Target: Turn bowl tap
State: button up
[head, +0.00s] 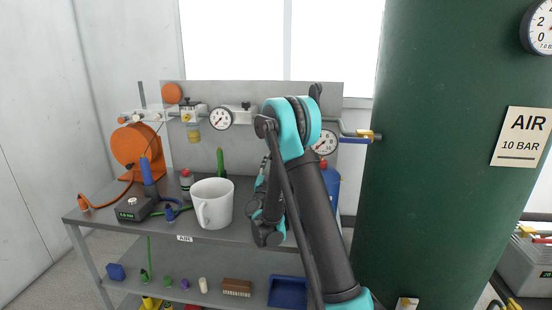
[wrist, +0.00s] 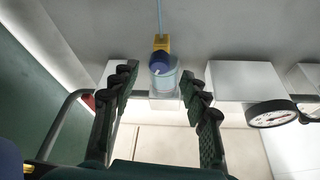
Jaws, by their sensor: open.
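In the wrist view a clear bluish bowl (wrist: 170,80) hangs from a pale block on the pipe run. On its end is a round blue knob (wrist: 160,64), with a yellow fitting (wrist: 160,42) and a thin pale tube beside it. I take this knob to be the bowl tap. My gripper (wrist: 158,77) is open, its two dark fingers on either side of the bowl and knob in the picture. I see no contact, and the remaining depth is unclear. In the head view my arm hides this bowl and most of the gripper.
A white block (wrist: 240,80) and a gauge (wrist: 271,114) are close right of the fingers. A pipe with a red part (wrist: 89,102) runs at left. Below stands a bench (head: 130,231) with a white mug (head: 212,203). A green tank (head: 440,170) is at right.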

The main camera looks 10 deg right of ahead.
jog(key=shift+v, duration=1.7)
jog(key=shift+r, duration=0.1)
notch_tip(320, 180, up, 4)
jog(key=a+n+y, duration=0.3)
jog(key=n+y, duration=0.2)
jog(key=y, duration=0.2)
jog(key=s+a+f+n+g+y, duration=0.1)
jog(key=s+f+n+g+y, duration=0.2)
jog(key=s+n+g+y, duration=0.35)
jog(key=s+d+f+g, duration=0.1)
jog(key=s+f, duration=0.1)
jog(key=s, duration=0.2)
jog(key=s+d+f+m+g+h, duration=0.1)
jog(key=s+f+g, duration=0.1)
jog(key=s, duration=0.3)
jog(key=s+d+f+g+h, duration=0.1)
jog(key=s+d+f, duration=0.1)
jog(key=s+f, duration=0.2)
jog(key=shift+s+f+m+h, duration=0.25)
jog(key=shift+s+m, duration=0.1)
jog(key=shift+s, duration=0.35)
jog(key=s+d+f+m+g+h, duration=0.1)
jog(key=s+d+f+g, duration=0.2)
jog(key=s, duration=0.6)
jog(key=s+d+f+m+g+h, duration=0.1)
jog(key=s+d+f+g+h, duration=0.1)
jog(key=s+d+f, duration=0.3)
jog(key=s+g, duration=0.1)
jog(key=s, duration=0.3)
